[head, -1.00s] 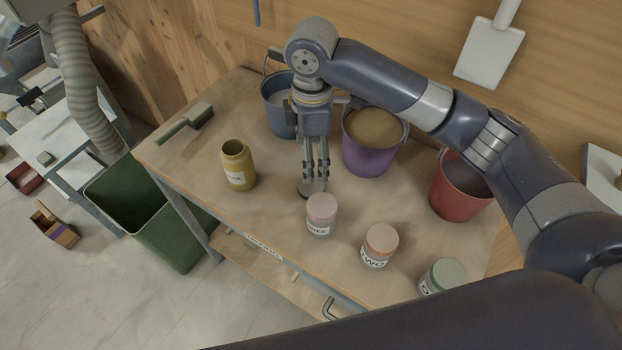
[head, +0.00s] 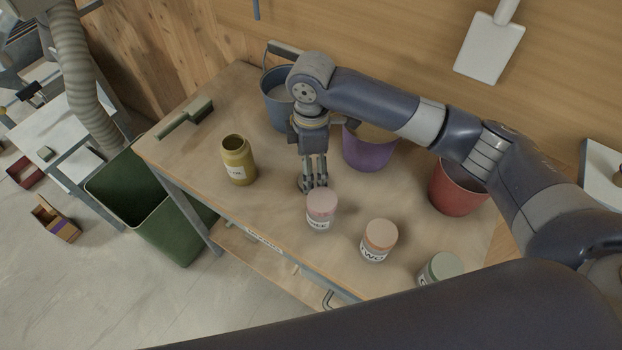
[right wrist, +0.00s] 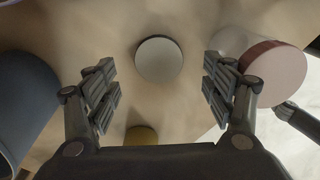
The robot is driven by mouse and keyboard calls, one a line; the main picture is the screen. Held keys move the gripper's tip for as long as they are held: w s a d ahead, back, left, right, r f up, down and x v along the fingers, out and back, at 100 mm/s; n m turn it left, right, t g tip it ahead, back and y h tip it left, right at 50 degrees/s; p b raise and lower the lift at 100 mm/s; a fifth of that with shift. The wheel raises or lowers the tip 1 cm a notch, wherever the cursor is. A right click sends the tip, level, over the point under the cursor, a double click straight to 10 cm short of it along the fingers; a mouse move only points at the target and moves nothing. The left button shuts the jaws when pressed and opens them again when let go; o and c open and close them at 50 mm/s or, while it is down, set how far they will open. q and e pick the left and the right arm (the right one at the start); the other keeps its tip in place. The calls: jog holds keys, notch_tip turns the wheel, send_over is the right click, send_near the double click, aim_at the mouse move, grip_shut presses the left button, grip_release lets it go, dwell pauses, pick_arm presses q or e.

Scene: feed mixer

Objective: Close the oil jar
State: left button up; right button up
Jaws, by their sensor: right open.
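The oil jar (head: 238,168) is a yellow jar with a small label, upright and open-topped on the left part of the workbench. Part of it shows at the bottom of the right wrist view (right wrist: 141,135). A round lid (right wrist: 159,59) with a pale top and dark rim lies flat on the bench; in the head view my fingers mostly hide it. My right gripper (head: 314,185) points down over the lid, close to the bench. Its fingers (right wrist: 160,82) are apart on either side of the lid, with nothing between them. My left gripper is not in view.
A pink-lidded jar (head: 320,203) stands close beside my right gripper. An orange-lidded jar (head: 378,240) and a green-lidded jar (head: 442,268) stand farther right. Blue (head: 276,108), purple (head: 366,152) and red (head: 457,190) buckets line the back. A brush (head: 185,119) lies at the back left.

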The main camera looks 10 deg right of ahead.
notch_tip(320, 180, down, 5)
jog(key=shift+w+r+p, duration=0.1)
jog(key=shift+r+p, duration=0.1)
jog(key=shift+p, duration=0.2)
jog(key=c, duration=0.8)
